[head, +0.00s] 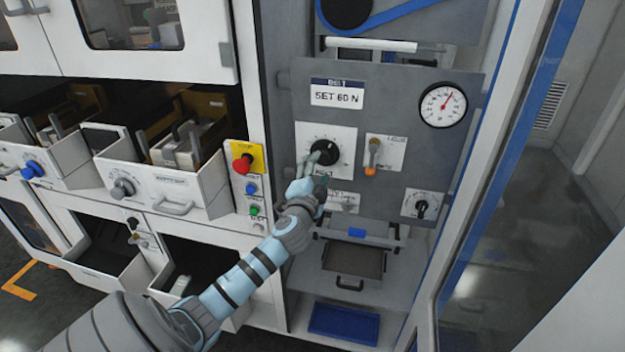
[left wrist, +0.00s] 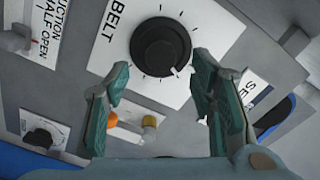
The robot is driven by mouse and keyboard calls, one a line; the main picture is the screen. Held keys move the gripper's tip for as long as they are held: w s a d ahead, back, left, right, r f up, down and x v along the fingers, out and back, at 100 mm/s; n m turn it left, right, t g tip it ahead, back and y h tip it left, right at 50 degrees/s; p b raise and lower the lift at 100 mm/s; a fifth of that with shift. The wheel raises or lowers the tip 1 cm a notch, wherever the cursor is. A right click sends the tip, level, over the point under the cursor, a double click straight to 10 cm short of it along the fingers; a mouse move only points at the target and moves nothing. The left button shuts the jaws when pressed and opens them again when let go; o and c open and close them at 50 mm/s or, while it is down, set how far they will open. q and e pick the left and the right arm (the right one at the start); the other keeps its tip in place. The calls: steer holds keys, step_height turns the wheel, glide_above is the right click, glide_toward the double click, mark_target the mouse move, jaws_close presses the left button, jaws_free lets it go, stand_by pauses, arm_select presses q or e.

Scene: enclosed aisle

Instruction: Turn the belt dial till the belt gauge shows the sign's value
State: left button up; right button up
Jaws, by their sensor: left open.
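The black round belt dial (head: 325,151) sits on a white plate with tick marks on the grey panel. It also shows in the left wrist view (left wrist: 160,47), just beyond the fingertips. The sign (head: 337,94) above it reads "BELT SET 60 N". The round belt gauge (head: 443,104) at the upper right of the panel has a red needle pointing up and slightly right; its numbers are too small to read. My left gripper (head: 312,165) is open at the dial's lower left. In the left wrist view its teal fingers (left wrist: 160,80) stand apart, and contact is unclear.
An orange-tipped lever (head: 371,158) is right of the dial. A smaller black knob (head: 421,208) is lower right. A red emergency button (head: 242,163) stands on the left column. Open drawers (head: 165,185) jut out at left. A glass door (head: 500,150) stands open at right.

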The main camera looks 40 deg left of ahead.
arm_select(q)
steer(key=v, duration=0.7)
steer(key=shift+s, duration=0.2)
steer(key=shift+w+a, duration=0.1)
steer(key=shift+r, duration=0.1)
